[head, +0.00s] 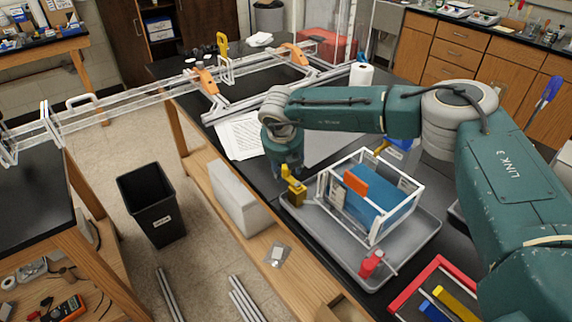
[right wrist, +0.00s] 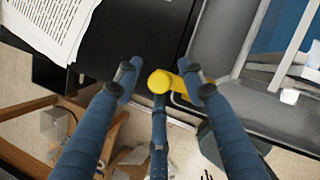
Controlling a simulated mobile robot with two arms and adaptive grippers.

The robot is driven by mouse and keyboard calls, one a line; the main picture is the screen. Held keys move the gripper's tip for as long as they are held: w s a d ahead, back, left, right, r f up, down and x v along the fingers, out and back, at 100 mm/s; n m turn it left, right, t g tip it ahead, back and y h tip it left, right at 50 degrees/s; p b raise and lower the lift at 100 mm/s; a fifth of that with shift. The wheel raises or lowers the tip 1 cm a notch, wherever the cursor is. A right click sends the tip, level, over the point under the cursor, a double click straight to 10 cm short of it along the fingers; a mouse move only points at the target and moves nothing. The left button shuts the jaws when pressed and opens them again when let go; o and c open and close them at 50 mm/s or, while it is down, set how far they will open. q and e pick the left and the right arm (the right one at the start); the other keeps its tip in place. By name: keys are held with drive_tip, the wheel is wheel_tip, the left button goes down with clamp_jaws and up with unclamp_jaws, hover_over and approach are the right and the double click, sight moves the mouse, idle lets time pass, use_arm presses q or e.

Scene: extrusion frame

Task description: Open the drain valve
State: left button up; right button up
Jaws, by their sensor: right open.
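The drain valve, with a yellow lever (head: 293,187), stands at the left corner of a grey tray (head: 410,240). In the right wrist view, its yellow lever with a round end (right wrist: 159,82) shows between the fingertips. My right gripper (head: 288,168) points down just above the valve and partly hides its top. It also shows in the right wrist view (right wrist: 160,77), with blue fingers spread open around the lever. I cannot tell whether any finger touches the lever. My left gripper is in neither view.
A clear box with a white frame (head: 412,205) stands in the tray, with a blue panel inside. A small red object (head: 371,264) is at the tray's front. Papers (head: 240,137) lie behind the gripper. A black bin (head: 150,205) stands on the floor to the left.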

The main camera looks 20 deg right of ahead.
clamp_jaws()
drive_tip(key=shift+w+b, duration=0.1)
drive_tip(key=shift+b, duration=0.3)
drive_tip(key=shift+n, duration=0.4)
